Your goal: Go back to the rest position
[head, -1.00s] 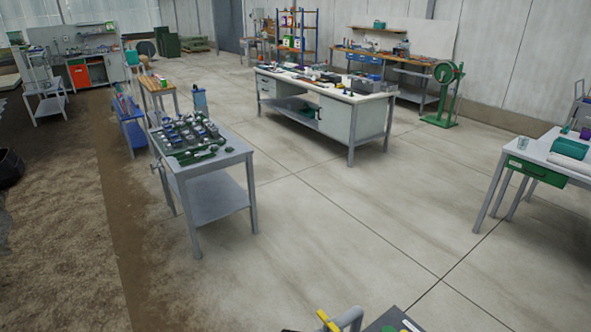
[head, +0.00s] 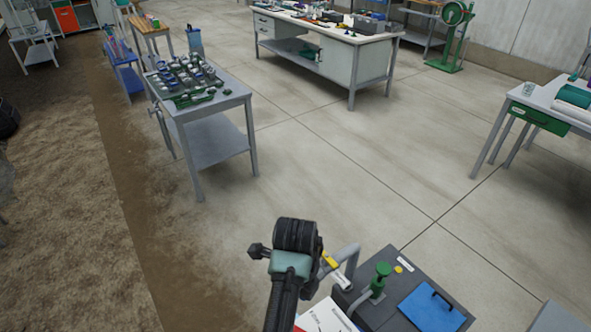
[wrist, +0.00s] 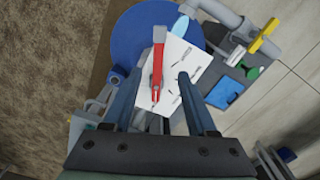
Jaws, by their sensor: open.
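My gripper (wrist: 158,76) is open in the wrist view, its two dark fingers spread apart with nothing held. A red-handled tool (wrist: 158,62) shows between the fingers, with a gap on both sides. It is over a white printed sheet (wrist: 180,52), in front of a round blue surface (wrist: 130,38). In the head view my arm reaches up from the bottom edge, and I cannot make out the fingers there.
Beside the sheet are a grey pipe with a yellow handle (wrist: 264,36), a green knob (head: 381,270) and a blue plate (head: 432,308) on a dark box. A grey table with fittings (head: 218,108) stands at left. The middle floor is clear.

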